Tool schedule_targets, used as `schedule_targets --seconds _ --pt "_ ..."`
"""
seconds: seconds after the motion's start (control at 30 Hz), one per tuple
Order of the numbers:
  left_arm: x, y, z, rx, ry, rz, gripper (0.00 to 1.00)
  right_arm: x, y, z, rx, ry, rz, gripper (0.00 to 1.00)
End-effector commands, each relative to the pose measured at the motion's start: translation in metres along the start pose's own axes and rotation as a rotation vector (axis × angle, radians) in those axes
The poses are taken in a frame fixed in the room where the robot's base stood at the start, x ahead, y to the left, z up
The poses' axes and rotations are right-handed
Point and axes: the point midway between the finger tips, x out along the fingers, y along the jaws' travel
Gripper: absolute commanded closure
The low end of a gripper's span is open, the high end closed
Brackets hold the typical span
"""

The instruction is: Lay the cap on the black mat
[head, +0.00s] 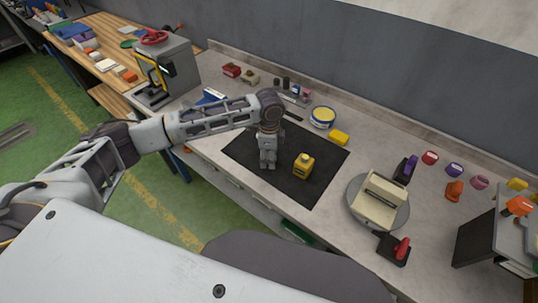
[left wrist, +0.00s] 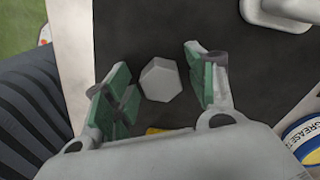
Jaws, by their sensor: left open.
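The black mat (head: 290,190) lies on the grey bench top, and it fills much of the left wrist view (left wrist: 150,35). A grey hexagonal piece that looks like the cap (left wrist: 160,80) is over the mat, between my left fingertips, and appears to lie on it. In the head view my gripper hides it. My left gripper (head: 268,160) is open above the mat, and its green-padded fingers (left wrist: 158,85) stand apart on both sides of the cap with visible gaps. A yellow container (head: 303,165) stands on the mat right of the gripper. My right gripper is not in view.
A grease tin (head: 322,117) and a yellow block (head: 340,137) stand behind the mat. A round turntable (head: 378,203) with a cream part is to the right, near a red-handled device (head: 395,248). A grey machine (head: 165,70) stands at the left.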

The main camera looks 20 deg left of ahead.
Motion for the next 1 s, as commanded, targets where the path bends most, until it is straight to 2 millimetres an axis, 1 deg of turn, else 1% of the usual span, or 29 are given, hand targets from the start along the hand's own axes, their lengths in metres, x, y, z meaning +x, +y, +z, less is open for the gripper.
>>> schedule_targets --seconds 0.17,0.37,0.57,0.8,1.0 --pt "-0.002 0.0 0.0 0.0 0.0 -0.001 0.43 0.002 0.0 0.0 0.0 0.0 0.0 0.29" --pt "-0.018 -0.001 0.0 -0.001 0.002 -0.001 0.43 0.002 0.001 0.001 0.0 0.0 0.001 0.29" --pt "-0.045 -0.001 0.0 0.0 0.001 -0.002 0.43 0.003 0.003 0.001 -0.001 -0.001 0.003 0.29" --pt "-0.081 -0.001 -0.001 0.001 0.002 -0.002 0.43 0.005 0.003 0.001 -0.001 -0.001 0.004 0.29" --pt "-0.107 -0.001 0.0 -0.001 0.001 -0.002 0.43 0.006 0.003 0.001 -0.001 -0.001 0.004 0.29"
